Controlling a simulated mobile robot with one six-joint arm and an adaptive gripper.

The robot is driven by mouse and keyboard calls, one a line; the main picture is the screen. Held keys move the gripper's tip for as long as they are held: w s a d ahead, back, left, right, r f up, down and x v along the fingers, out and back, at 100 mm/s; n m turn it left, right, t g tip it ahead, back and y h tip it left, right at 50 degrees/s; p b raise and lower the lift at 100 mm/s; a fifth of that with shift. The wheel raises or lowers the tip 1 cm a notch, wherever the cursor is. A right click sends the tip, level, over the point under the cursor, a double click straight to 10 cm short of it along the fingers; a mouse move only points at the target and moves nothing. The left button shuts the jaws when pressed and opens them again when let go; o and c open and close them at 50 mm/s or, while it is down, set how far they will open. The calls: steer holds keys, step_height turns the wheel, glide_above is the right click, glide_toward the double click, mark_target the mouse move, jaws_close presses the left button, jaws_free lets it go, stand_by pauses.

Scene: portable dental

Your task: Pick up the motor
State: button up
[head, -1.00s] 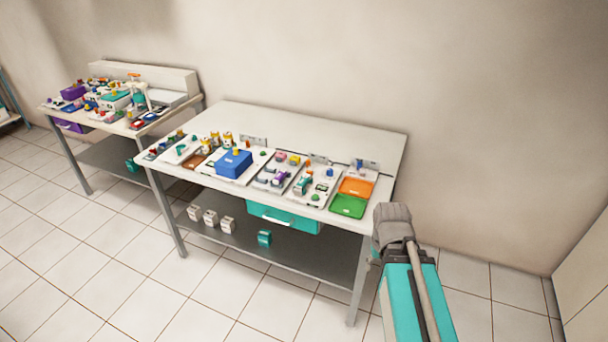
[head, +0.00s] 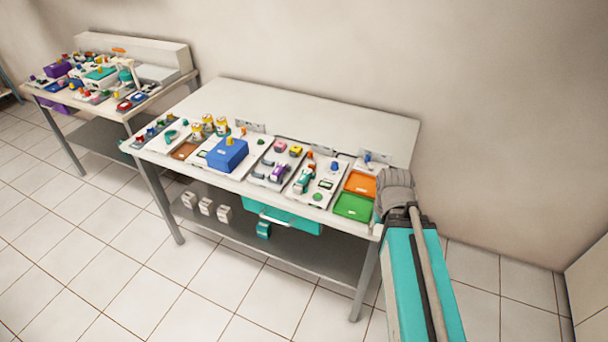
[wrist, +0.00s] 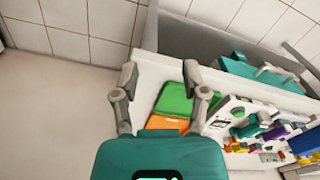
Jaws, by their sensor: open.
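The near workbench (head: 300,108) holds several small parts on white panels. I cannot tell for sure which part is the motor. A purple-and-grey part (head: 277,172) and a teal part (head: 304,181) lie right of the blue box; in the wrist view the purple (wrist: 274,132) and teal (wrist: 249,128) ones show at right. My gripper (wrist: 160,72) is open and empty, its fingers apart above the bench's end near the green tray. Its fingers are not clear in the head view.
A green tray (head: 352,206) and an orange tray (head: 359,184) sit at the bench's right end. A blue box (head: 227,154) and several yellow-topped jars stand left. A teal drawer (head: 290,219) hangs beneath. A second cluttered bench stands at far left. Tiled floor in front is clear.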

steer(key=shift+w, duration=0.15)
steer(key=o, duration=0.4)
steer(key=shift+w+r, duration=0.1)
steer(key=shift+w, duration=0.05)
steer(key=shift+c, duration=0.2)
step_height(320, 180, up, 8)
steer(key=m+p, duration=0.4)
steer(key=p, duration=0.4)
glide_above(303, 175)
steer(key=shift+w, duration=0.1)
steer(key=shift+d, duration=0.1)
step_height(303, 175, down, 9)
steer(key=b, duration=0.8)
steer(key=shift+r, duration=0.2)
